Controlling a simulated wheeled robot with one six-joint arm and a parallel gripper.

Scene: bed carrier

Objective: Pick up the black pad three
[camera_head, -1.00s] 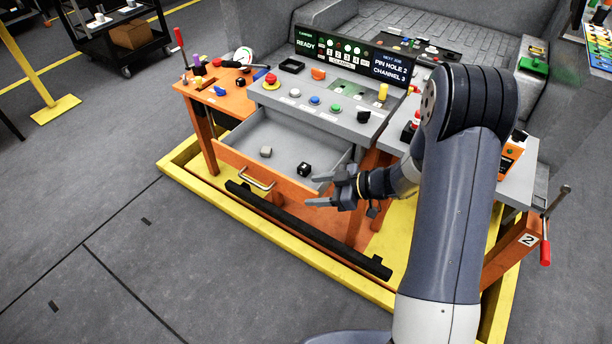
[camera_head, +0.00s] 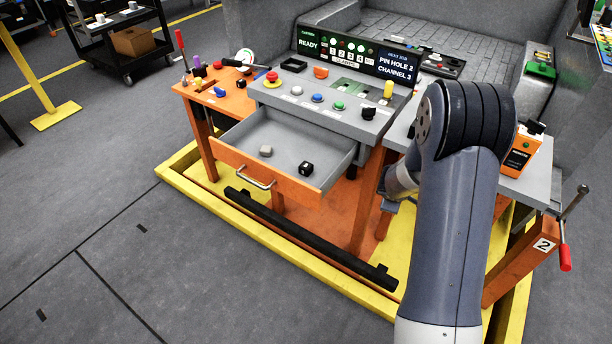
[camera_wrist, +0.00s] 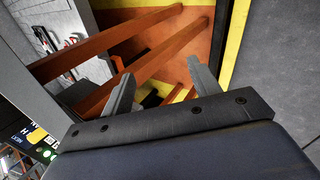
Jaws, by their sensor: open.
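A small black block (camera_head: 305,168) with a pale mark lies in the open drawer (camera_head: 325,150), toward its right front corner. I cannot read a number on it, so I cannot tell whether it is pad three. My gripper (camera_wrist: 163,84) shows in the wrist view with its two fingers apart and nothing held between them. It points at the orange frame beams (camera_wrist: 110,45) of the workbench. A dark shape (camera_wrist: 151,99) shows beyond the fingers; I cannot tell what it is. In the head view my gripper is hidden behind my arm, right of the drawer.
A grey block (camera_head: 265,151) lies in the drawer. A black bar (camera_head: 310,238) runs low along the bench front, above the yellow base frame (camera_head: 215,205). A red-handled lever (camera_head: 566,257) sticks out at the right.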

